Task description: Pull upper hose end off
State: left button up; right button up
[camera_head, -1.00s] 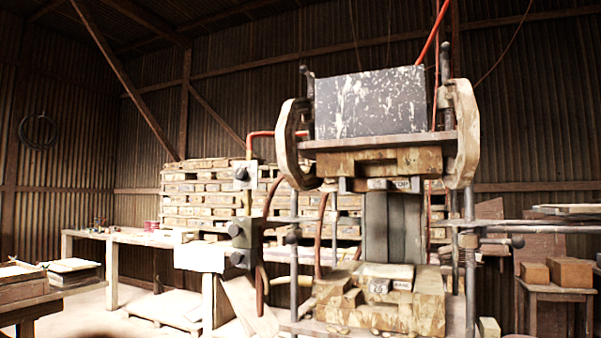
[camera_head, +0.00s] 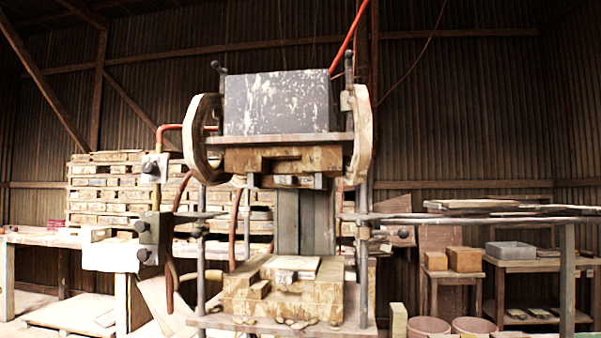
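The tile press stands in the middle of the camera_head view, with a dark speckled block (camera_head: 278,104) on top. Its upper mould (camera_head: 240,160) hangs below the top plate, and its lower mould (camera_head: 240,299) rests on the bed. A reddish-brown hose (camera_head: 235,232) runs down on the left of the press. Another hose (camera_head: 168,270) curves by the grey valve boxes (camera_head: 150,228). A red hose (camera_head: 170,126) leads from the upper valve box (camera_head: 153,167) towards the press. Where the hoses' upper ends attach is not clear. Neither of my grippers is in view.
A workbench (camera_head: 40,238) stands at the left before stacked pallets (camera_head: 110,182). At the right are a small table with two wooden blocks (camera_head: 464,259), a table with a grey tray (camera_head: 510,250), and two pinkish tubs (camera_head: 474,327). Long bars (camera_head: 480,217) reach right from the press.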

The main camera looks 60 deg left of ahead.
aim_at(215, 164)
jog(key=z, duration=0.2)
jog(key=k, duration=0.9)
jog(key=u, duration=0.3)
